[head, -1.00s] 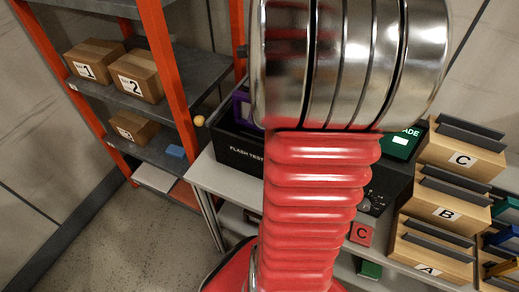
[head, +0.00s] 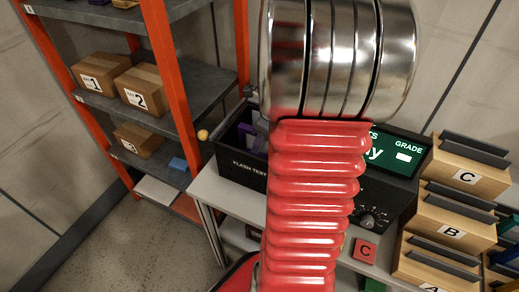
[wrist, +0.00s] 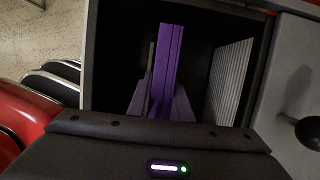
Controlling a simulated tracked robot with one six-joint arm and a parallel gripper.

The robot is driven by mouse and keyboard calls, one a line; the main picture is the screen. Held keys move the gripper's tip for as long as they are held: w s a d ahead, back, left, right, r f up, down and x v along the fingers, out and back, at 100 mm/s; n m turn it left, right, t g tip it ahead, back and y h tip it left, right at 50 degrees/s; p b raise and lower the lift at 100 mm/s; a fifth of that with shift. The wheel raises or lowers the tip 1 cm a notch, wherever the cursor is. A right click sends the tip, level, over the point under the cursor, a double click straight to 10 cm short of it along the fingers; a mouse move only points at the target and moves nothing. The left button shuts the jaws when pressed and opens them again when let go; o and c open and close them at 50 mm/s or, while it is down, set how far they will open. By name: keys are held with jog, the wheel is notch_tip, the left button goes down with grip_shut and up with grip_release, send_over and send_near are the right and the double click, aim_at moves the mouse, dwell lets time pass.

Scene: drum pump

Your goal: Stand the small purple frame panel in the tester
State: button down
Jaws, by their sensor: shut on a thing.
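The small purple frame panel (wrist: 171,60) stands on edge between the walls of the tester's open black bay in the wrist view. My gripper (wrist: 158,104) is shut on its near end; the fingertips are partly lost in shadow. The tester (head: 238,170), a black box marked "FLASH TEST", stands on a grey bench. In the head view a bit of purple (head: 249,134) shows at the bay, and my red arm hides most of the rest. Whether the panel's lower edge touches the bay floor is hidden.
The tester's green screen (head: 408,148) and knob (head: 368,221) show right of my arm. Wooden racks marked C (head: 466,177), B and A stand at the right. A red C block (head: 364,251) lies on the bench. An orange-framed shelf (head: 168,75) with boxes stands at the left.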

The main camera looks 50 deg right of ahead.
jog(key=shift+f, duration=1.65)
jog(key=c, duration=1.6)
grip_release()
jog(key=shift+r, duration=0.1)
jog(key=v, duration=1.2)
jog(key=shift+s, duration=0.1)
jog(key=shift+a, duration=0.1)
